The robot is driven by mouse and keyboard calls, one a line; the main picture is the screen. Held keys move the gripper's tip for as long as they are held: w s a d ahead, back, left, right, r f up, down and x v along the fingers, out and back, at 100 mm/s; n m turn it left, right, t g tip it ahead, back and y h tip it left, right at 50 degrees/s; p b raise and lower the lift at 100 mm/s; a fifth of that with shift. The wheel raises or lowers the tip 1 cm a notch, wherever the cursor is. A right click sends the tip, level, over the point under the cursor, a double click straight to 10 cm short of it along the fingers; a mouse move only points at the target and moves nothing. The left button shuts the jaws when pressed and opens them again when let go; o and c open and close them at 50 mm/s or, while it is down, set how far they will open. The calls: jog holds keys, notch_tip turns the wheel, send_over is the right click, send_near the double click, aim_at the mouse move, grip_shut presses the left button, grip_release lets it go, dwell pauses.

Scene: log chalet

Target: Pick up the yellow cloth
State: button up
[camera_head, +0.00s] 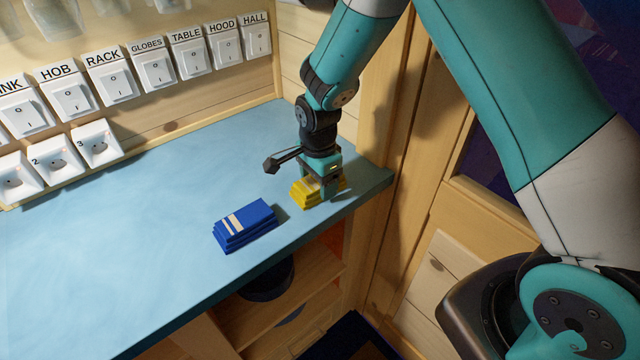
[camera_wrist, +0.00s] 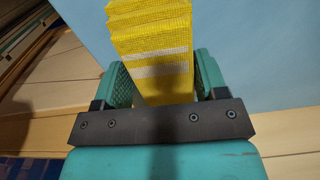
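The yellow cloth (camera_head: 301,194) is a folded stack with a pale stripe, at the right end of the blue counter. It also shows between the fingers in the wrist view (camera_wrist: 150,44). My gripper (camera_head: 319,190) points down over it, with one finger on each side of the stack. In the wrist view my gripper's green fingers (camera_wrist: 163,78) lie close along both sides of the cloth. I cannot tell whether they press on it or stand slightly apart. The cloth appears to be at counter level, and its part under the gripper is hidden.
A folded blue cloth stack (camera_head: 246,226) with a pale stripe lies left of the yellow one. The blue counter (camera_head: 120,240) is bare farther left. Labelled switches (camera_head: 112,78) and sockets line the back wall. A wooden post (camera_head: 385,130) stands close on the right. Shelves with a dark bowl (camera_head: 268,280) are below.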

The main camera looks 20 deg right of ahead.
jog(key=c, duration=0.4)
jog(key=shift+o, duration=0.2)
jog(key=shift+r, duration=0.1)
notch_tip(320, 180, up, 20)
jog(key=b, duration=0.2)
